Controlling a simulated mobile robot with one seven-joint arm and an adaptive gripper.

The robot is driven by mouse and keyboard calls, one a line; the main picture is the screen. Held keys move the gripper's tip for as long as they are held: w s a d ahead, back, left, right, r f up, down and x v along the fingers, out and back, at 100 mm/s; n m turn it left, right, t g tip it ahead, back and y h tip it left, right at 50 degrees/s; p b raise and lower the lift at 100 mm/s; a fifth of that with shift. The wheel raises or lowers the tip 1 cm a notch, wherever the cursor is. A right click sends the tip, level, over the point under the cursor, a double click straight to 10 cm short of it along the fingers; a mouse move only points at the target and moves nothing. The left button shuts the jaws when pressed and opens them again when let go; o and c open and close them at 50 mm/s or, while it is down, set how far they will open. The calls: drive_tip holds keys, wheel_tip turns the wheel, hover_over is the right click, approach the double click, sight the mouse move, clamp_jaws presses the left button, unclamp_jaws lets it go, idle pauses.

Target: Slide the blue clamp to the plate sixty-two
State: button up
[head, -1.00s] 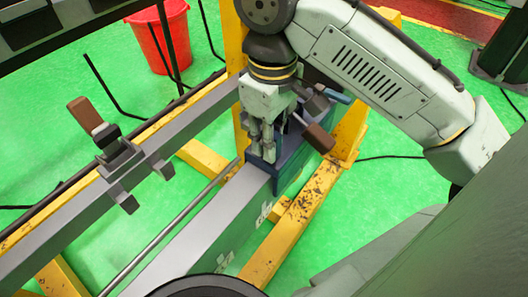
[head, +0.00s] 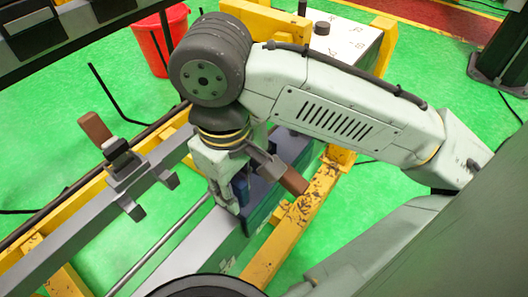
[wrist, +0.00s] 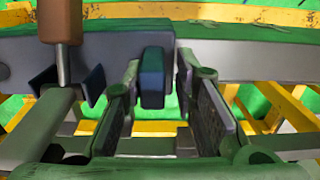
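The blue clamp (head: 261,207) sits on the grey rail (head: 212,243), with its brown handle (head: 293,180) sticking out to the right in the head view. In the wrist view its upright blue tab (wrist: 152,78) stands in the middle and a brown handle (wrist: 61,20) rises at upper left. My gripper (head: 229,204) points down at the clamp. In the wrist view its fingers (wrist: 157,92) stand apart on either side of the tab, with narrow gaps showing. A plate numbered sixty-two cannot be read in these views.
A second, grey clamp with a brown handle (head: 95,128) sits on the parallel rail at left. A yellow frame (head: 290,218) runs beside the blue clamp. A white-topped box (head: 345,42) stands behind my arm. A red bucket (head: 153,50) is on the green floor.

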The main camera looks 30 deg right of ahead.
drive_tip(key=shift+s+a+r, duration=0.1)
drive_tip(key=shift+s+a, duration=0.1)
drive_tip(key=shift+a, duration=0.35)
drive_tip(key=shift+s+a+f+b, duration=0.1)
drive_tip(key=shift+s+a+b, duration=0.1)
drive_tip(key=shift+a, duration=0.2)
drive_tip(key=shift+s+a+f+b, duration=0.1)
drive_tip(key=shift+a+b, duration=0.05)
drive_tip(key=shift+a, duration=0.2)
drive_tip(key=shift+a+r, duration=0.1)
drive_tip(key=shift+a, duration=0.05)
drive_tip(key=shift+s+a, duration=0.2)
drive_tip(key=shift+a, duration=0.3)
drive_tip(key=shift+w+d, duration=0.1)
drive_tip(key=shift+d, duration=0.2)
drive_tip(key=shift+o, duration=0.2)
drive_tip(key=shift+o, duration=1.2)
